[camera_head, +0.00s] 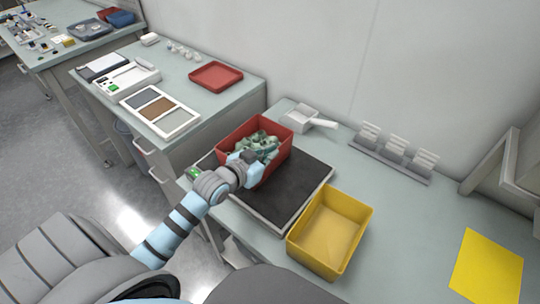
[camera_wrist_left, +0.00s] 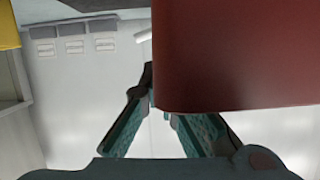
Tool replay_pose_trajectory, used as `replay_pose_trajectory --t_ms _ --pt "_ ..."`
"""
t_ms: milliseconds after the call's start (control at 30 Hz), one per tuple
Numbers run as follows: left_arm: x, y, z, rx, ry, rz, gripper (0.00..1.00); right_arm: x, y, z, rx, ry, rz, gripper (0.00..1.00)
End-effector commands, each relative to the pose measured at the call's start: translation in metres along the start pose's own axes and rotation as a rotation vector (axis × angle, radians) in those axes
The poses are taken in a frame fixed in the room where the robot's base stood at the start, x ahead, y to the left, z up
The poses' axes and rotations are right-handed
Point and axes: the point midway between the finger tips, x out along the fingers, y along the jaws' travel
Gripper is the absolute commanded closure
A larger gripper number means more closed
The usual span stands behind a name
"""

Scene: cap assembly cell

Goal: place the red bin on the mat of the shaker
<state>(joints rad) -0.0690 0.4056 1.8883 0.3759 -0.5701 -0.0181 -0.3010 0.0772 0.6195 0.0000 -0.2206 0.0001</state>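The red bin (camera_head: 271,165) is over the back-left part of the shaker's dark mat (camera_head: 290,195), and grey-green pieces lie in it. I cannot tell whether its base touches the mat. My left gripper (camera_head: 246,157) is at the bin's near-left wall, its fingertips at the rim. In the left wrist view the bin's red wall (camera_wrist_left: 240,55) fills the upper right. There the fingers (camera_wrist_left: 158,92) converge at the wall, one partly hidden behind it, and look shut on it. My right gripper is not in view.
A yellow bin (camera_head: 330,232) stands close to the shaker's right side. A white scoop (camera_head: 305,118) lies behind the mat, and a grey rack (camera_head: 393,157) stands by the wall. A yellow sheet (camera_head: 487,266) lies far right. A side table holds a red tray (camera_head: 215,76).

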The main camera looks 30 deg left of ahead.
Motion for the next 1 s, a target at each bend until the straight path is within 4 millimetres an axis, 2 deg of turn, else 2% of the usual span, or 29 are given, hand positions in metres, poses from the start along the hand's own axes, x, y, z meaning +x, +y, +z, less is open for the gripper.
replay_pose_trajectory --t_ms 33,167,467,567,667,1000 --pt "0.0 0.0 0.0 -0.001 -0.002 0.0 0.96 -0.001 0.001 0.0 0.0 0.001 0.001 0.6" --pt "0.0 0.0 0.0 -0.001 -0.002 0.0 0.75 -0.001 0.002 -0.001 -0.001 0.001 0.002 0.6" --pt "-0.001 0.0 -0.001 0.0 -0.001 0.0 0.75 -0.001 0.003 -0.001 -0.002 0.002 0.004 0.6" --pt "-0.007 -0.001 -0.002 0.001 -0.001 0.0 0.75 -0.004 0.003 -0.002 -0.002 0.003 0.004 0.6" --pt "-0.024 -0.001 -0.002 0.004 -0.003 0.0 0.75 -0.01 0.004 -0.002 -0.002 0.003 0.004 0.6" --pt "-0.102 -0.001 -0.005 0.002 -0.005 0.0 0.75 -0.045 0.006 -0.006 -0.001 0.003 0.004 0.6"
